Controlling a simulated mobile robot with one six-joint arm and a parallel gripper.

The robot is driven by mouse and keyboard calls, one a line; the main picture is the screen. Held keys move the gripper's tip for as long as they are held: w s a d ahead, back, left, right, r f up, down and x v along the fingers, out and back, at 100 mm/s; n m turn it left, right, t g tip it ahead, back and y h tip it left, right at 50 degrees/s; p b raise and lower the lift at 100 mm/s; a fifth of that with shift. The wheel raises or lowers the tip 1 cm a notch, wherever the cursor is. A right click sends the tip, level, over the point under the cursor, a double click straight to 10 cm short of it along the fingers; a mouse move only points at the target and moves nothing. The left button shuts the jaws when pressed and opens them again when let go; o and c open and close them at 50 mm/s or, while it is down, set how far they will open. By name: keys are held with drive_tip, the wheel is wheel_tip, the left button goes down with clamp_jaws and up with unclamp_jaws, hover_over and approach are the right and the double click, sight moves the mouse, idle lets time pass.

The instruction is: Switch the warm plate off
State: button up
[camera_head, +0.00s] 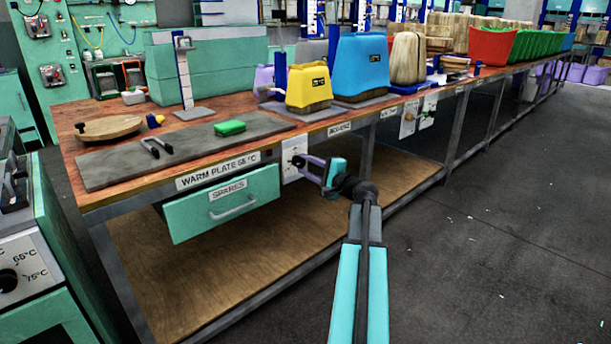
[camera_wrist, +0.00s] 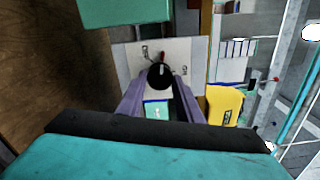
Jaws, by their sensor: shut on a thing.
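The warm plate (camera_head: 110,170) is a flat grey slab on the wooden bench, with a "WARM PLATE 55°C" label (camera_head: 217,170) on the bench edge below it. A pale switch panel (camera_head: 291,147) is fixed under the bench edge, right of the label. In the wrist view the panel (camera_wrist: 194,50) carries a round black knob (camera_wrist: 160,73) with a red mark beside it. My gripper (camera_head: 304,166) is at the panel; its purple fingers are shut on the knob, one on each side, in the wrist view (camera_wrist: 160,92). The knob is hidden in the head view.
A green "SPARES" drawer (camera_head: 222,203) sits just left of the panel. Dark tongs (camera_head: 156,147) and a green block (camera_head: 230,128) lie on the plate. The floor (camera_head: 480,250) at right is open.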

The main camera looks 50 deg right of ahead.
drive_tip(key=n+b, duration=0.5)
drive_tip(key=shift+w+f+n, duration=0.1)
drive_tip(key=shift+n, duration=0.2)
drive_tip(key=shift+r+n+b, duration=0.2)
drive_tip(key=shift+n+b, duration=1.25)
drive_tip(key=shift+n, duration=0.05)
drive_tip(key=o, duration=1)
drive_tip(key=shift+o, duration=0.2)
drive_tip(key=shift+s, duration=0.2)
